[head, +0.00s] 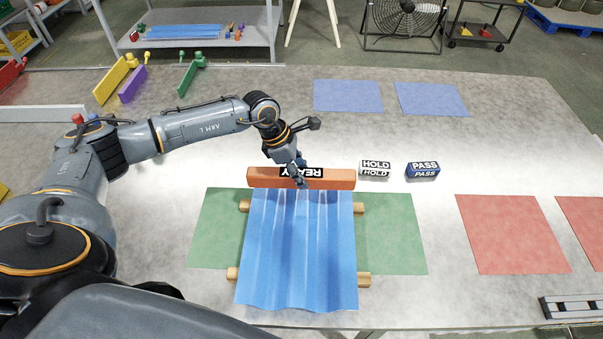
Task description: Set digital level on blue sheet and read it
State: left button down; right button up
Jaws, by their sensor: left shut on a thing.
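The blue corrugated sheet (280,250) lies on wooden bars (363,280) over a green mat (398,235) at the front middle of the table. An orange bar-shaped level (335,179) with a label reading READY lies crosswise at the sheet's far end. I cannot tell whether it rests on the sheet or is held just above it. My left gripper (300,178) comes down from above and is shut on the level near its middle, partly covering the label. My right gripper is not in view.
A white HOLD block (375,168) and a blue PASS block (422,169) stand just right of the level. Red mats (512,235) lie at right, blue mats (347,96) at the back. Yellow, purple and green clamp-like tools (115,80) lie at back left. A metal rail piece (572,307) sits front right.

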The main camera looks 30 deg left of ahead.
pick_arm(q)
jog(key=shift+f+b, duration=3.5)
jog(key=shift+f, duration=0.7)
jog(key=shift+f, duration=0.2)
jog(key=c, duration=0.8)
grip_release()
jog(key=shift+o, duration=0.2)
